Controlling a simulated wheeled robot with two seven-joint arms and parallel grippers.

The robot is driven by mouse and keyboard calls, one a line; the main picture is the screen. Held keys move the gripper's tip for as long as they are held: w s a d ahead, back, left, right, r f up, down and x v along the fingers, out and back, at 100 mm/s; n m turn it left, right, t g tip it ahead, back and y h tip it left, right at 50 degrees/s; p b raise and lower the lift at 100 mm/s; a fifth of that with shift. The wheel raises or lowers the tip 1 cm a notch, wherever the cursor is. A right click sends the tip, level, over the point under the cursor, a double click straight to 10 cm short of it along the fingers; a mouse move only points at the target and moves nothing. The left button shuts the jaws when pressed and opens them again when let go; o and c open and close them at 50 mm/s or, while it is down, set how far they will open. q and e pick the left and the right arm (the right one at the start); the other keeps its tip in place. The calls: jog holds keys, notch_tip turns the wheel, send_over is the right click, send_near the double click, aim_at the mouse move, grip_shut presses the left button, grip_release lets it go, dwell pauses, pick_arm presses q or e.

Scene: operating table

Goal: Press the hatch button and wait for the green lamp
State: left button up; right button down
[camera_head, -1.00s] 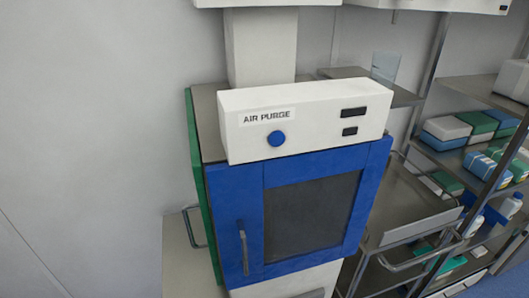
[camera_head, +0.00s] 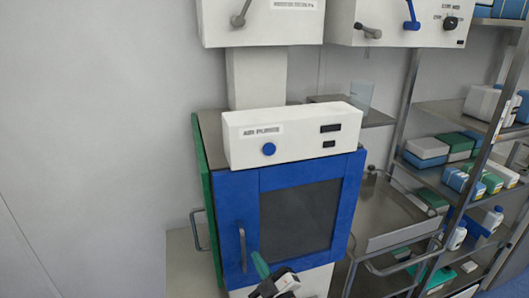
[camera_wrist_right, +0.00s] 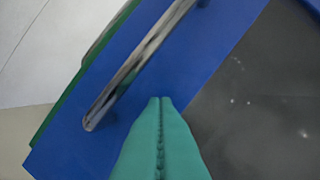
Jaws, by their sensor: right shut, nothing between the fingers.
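The hatch has a blue-framed door with a dark window (camera_head: 300,218) and a metal handle (camera_head: 242,250). On the white panel (camera_head: 290,135) above it, marked AIR PURGE, is a round blue button (camera_head: 269,149). Two small dark rectangles (camera_head: 331,128) sit at the panel's right; no green light shows there. My right gripper (camera_head: 258,260), with teal fingers, is at the bottom of the head view, well below the button and just right of the handle. In the right wrist view its fingers (camera_wrist_right: 160,104) are shut and empty before the blue door, beside the handle (camera_wrist_right: 140,62). My left gripper is out of view.
White units with levers and knobs (camera_head: 410,22) hang above. On the right stand a steel cart (camera_head: 400,235) and metal shelves (camera_head: 440,180) with boxes and bottles. Another handle (camera_head: 198,230) sticks out on the hatch's left side. The wall at left is bare.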

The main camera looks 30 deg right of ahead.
jog(key=s+d+r+n+t, duration=0.1)
jog(key=s+r+t, duration=0.1)
jog(key=r, duration=0.6)
jog(key=s+r+n+t, duration=0.1)
jog(key=s+r+t, duration=0.1)
jog(key=r, duration=0.6)
jog(key=n+t, duration=0.3)
send_near(269, 149)
jog(key=s+a+r, duration=0.3)
jog(key=s+r, duration=0.2)
jog(key=s, duration=0.1)
jog(key=shift+w+d+r+p, duration=0.25)
jog(key=shift+w+d+p, duration=0.05)
jog(key=shift+p, duration=0.1)
jog(key=shift+w, duration=0.1)
jog(key=shift+w+d, duration=0.35)
jog(key=shift+w, duration=1.05)
jog(key=shift+w+d, duration=0.3)
jog(key=shift+w, duration=1.1)
jog(key=shift+w+d, duration=0.35)
jog(key=shift+w, duration=1.05)
jog(key=shift+w+d, duration=0.1)
jog(key=shift+w, duration=0.3)
